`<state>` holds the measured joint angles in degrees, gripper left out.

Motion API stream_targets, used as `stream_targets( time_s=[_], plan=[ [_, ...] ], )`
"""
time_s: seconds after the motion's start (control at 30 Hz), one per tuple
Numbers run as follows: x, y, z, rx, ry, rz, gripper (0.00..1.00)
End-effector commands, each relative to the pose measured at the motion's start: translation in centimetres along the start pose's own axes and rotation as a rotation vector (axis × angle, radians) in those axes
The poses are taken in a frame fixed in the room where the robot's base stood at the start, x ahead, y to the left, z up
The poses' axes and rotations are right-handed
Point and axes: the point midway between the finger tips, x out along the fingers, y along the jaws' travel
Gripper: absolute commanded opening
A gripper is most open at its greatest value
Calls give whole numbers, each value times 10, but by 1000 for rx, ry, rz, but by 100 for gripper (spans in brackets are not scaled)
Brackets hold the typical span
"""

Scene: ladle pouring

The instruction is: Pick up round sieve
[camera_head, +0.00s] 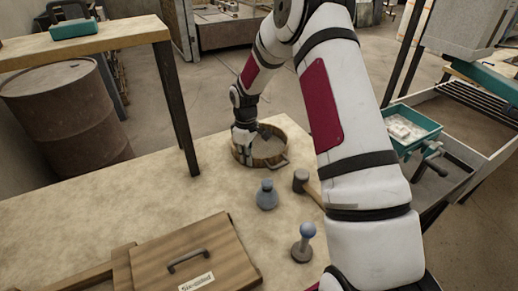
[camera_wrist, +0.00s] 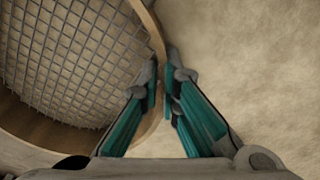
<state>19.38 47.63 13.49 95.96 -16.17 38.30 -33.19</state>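The round sieve (camera_head: 268,160) has a wooden rim and wire mesh. It is on the table at the far side in the head view, with a small handle at its near right. In the wrist view the sieve (camera_wrist: 70,50) fills the left side. My gripper (camera_wrist: 161,78) has one finger inside the rim and one outside, closed tightly with the rim wall between them. In the head view my gripper (camera_head: 244,140) is at the sieve's left edge. The sieve looks level; I cannot tell whether its underside touches the table.
A blue-grey bottle (camera_head: 267,196) and a mallet (camera_head: 302,181) are in front of the sieve. A blue-knobbed tool (camera_head: 304,243) and a wooden lidded box (camera_head: 195,262) are nearer. A raised shelf leg (camera_head: 177,110) stands to the left. The table's left part is clear.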

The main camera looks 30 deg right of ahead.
Motion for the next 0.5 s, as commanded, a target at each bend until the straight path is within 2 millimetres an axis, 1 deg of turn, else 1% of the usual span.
stream_targets(
  time_s=[0.13, 0.23, 0.37, 0.5],
  plan=[
    [-2, 0, 0, 0, 1, 1, 0],
    [-10, 1, -1, 1, 2, 2, 0],
    [-32, 1, -1, 2, 4, 4, 0],
    [-60, 2, -1, 1, 3, 4, 0]
  ],
)
